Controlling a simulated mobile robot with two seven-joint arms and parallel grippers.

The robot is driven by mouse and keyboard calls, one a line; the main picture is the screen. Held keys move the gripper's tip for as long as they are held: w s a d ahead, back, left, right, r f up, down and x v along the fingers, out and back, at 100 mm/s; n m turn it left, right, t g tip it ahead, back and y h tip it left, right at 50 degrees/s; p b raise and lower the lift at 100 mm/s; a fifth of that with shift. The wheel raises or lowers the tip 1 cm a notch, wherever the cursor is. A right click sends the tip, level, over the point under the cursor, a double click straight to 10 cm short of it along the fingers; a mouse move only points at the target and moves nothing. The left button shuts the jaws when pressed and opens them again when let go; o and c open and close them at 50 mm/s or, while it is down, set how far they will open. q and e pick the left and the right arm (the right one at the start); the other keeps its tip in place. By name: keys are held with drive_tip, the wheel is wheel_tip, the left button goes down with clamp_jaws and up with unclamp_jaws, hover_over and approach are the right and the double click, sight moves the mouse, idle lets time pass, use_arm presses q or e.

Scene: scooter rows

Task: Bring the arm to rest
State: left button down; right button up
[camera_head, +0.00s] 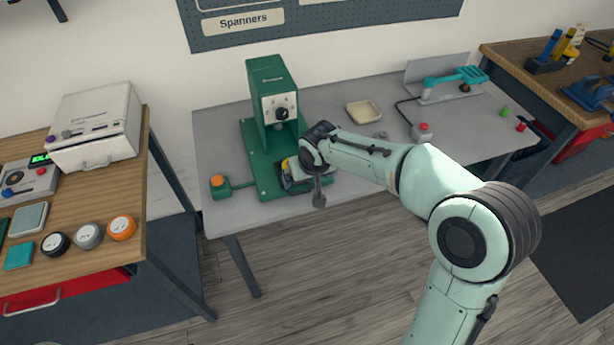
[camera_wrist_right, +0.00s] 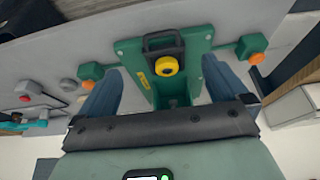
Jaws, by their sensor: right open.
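My right arm (camera_head: 400,165) reaches in from the lower right over the grey bench (camera_head: 222,140). My right gripper (camera_head: 291,176) is low in front of a green press-like machine (camera_head: 268,85), partly hidden by its own wrist. In the right wrist view my right gripper (camera_wrist_right: 164,70) has its two dark fingers wide apart. Between them show the machine's green base (camera_wrist_right: 130,50), a dark frame and a yellow round knob (camera_wrist_right: 166,66). I see nothing held, and cannot tell whether a finger touches the machine. My left gripper is in neither view.
An orange-button box (camera_head: 218,182) sits left of the machine. A cream tray (camera_head: 364,112), a red-button box (camera_head: 422,132) and a teal-handled tool (camera_head: 455,77) are to its right. Wooden benches flank the grey one. Floor (camera_head: 330,290) in front is clear.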

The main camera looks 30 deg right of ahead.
drive_tip(key=shift+f, duration=0.1)
drive_tip(key=s+a+f+g+y, duration=0.1)
drive_tip(key=s+a+f, duration=0.2)
drive_tip(key=f, duration=0.6)
drive_tip(key=s+a+f+n+g+y, duration=0.1)
drive_tip(key=s+a+f, duration=0.15)
drive_tip(key=f, duration=0.65)
drive_tip(key=s+a+f+g, duration=0.1)
drive_tip(key=s+a+f, duration=0.25)
drive_tip(key=f, duration=0.55)
drive_tip(key=s+a+f+m+g+y, duration=0.1)
drive_tip(key=s+a+f, duration=0.2)
drive_tip(key=s, duration=0.6)
drive_tip(key=s+a+f+m+g+y, duration=0.1)
drive_tip(key=s+a+f, duration=0.2)
drive_tip(key=s+f, duration=0.5)
drive_tip(key=shift+s+a+y, duration=0.15)
drive_tip(key=shift+s+y, duration=0.15)
drive_tip(key=shift+s, duration=0.9)
